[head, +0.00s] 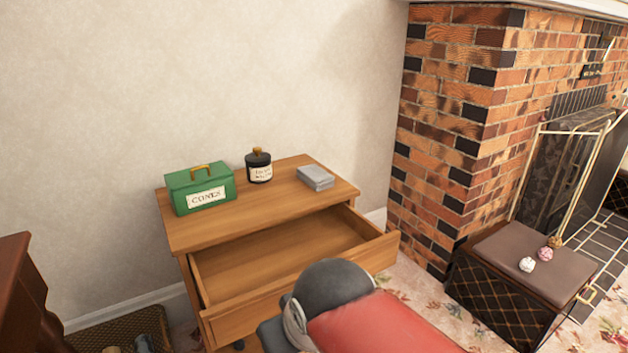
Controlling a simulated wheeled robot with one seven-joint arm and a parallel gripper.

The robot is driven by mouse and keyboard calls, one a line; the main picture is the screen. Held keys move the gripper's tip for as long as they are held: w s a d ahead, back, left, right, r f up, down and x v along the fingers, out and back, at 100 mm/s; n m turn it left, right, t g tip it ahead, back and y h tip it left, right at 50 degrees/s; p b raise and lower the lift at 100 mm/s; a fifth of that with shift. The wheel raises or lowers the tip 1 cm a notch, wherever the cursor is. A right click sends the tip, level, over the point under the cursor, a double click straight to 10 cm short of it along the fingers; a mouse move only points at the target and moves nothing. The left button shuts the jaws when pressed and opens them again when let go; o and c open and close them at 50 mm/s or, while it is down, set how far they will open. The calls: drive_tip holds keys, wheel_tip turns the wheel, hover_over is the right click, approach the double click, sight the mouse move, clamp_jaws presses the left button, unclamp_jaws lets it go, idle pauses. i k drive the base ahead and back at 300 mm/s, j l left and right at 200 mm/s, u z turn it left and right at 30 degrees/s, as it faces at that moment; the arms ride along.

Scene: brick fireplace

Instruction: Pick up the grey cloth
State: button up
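The grey cloth (316,178) lies folded in a small flat stack on the right part of the top of a wooden dresser (250,215). A dark jar with a label (258,167) stands to its left, apart from it. My arm shows at the bottom of the head view, in front of the dresser. Its end is hidden, so my gripper cannot be made out. Nothing covers the cloth in this view.
The dresser's top drawer (280,257) is pulled out and looks empty. A green labelled box (201,189) stands at the dresser's left. A brick fireplace (455,130) and a dark ottoman (505,255) with small balls on it are at right.

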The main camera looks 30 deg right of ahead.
sight(318, 179)
drive_tip(key=i+l+z, duration=0.1)
drive_tip(key=i+z, duration=0.4)
drive_tip(key=i+l+z, duration=0.15)
drive_tip(key=z, duration=0.2)
drive_tip(key=i+z, duration=0.2)
drive_tip(key=z, duration=0.15)
drive_tip(key=i+z, duration=0.25)
drive_tip(key=z, duration=0.15)
drive_tip(key=l, duration=0.1)
